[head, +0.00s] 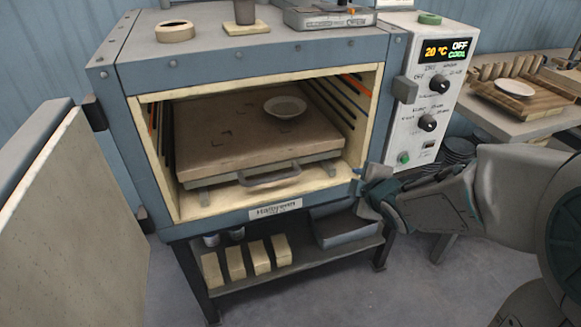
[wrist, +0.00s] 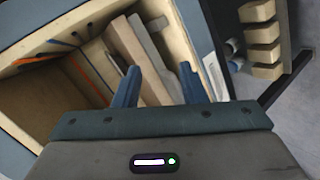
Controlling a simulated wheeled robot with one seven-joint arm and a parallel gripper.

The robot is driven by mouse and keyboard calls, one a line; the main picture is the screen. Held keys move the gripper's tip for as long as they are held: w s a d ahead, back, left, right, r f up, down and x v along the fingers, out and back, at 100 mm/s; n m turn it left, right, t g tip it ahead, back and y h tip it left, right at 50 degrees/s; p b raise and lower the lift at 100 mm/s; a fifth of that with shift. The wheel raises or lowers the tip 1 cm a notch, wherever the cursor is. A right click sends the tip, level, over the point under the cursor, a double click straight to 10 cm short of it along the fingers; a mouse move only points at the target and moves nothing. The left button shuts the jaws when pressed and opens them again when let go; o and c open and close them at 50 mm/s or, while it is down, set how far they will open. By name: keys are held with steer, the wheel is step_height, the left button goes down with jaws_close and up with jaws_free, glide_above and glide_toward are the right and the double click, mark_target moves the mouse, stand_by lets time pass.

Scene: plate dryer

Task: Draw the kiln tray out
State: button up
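The kiln tray (head: 235,130) is a brown slab on grey supports inside the open kiln (head: 118,130). A grey bar handle (head: 270,182) sticks out from its front edge. A small pale dish (head: 285,107) sits on the tray. My gripper (head: 363,190) is at the right front edge of the kiln opening, apart from the handle and to its right. In the wrist view my gripper (wrist: 158,85) has its two blue fingers apart with nothing held. The tray's front (wrist: 124,50) shows beyond them, partly hidden by the fingers.
The kiln door (head: 70,210) stands swung open at the left. The control panel (head: 432,85) reads 20 °C, OFF and COOL. Several pale bricks (head: 258,257) and a grey bin (head: 347,230) are on the shelf below. The floor in front is clear.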

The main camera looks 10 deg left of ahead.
mark_target(276, 179)
steer(key=s+a+f+n+g+y+b, duration=0.2)
steer(key=a+f+n+y+b, duration=0.35)
steer(key=a+n+y, duration=0.45)
steer(key=shift+m+h, duration=0.6)
steer(key=shift+h, duration=0.3)
steer(key=b+x, duration=0.1)
steer(key=x, duration=1.3)
steer(key=shift+w+a+r+b, duration=0.15)
steer(key=shift+w+b, duration=0.15)
steer(key=shift+b, duration=0.05)
jaws_close()
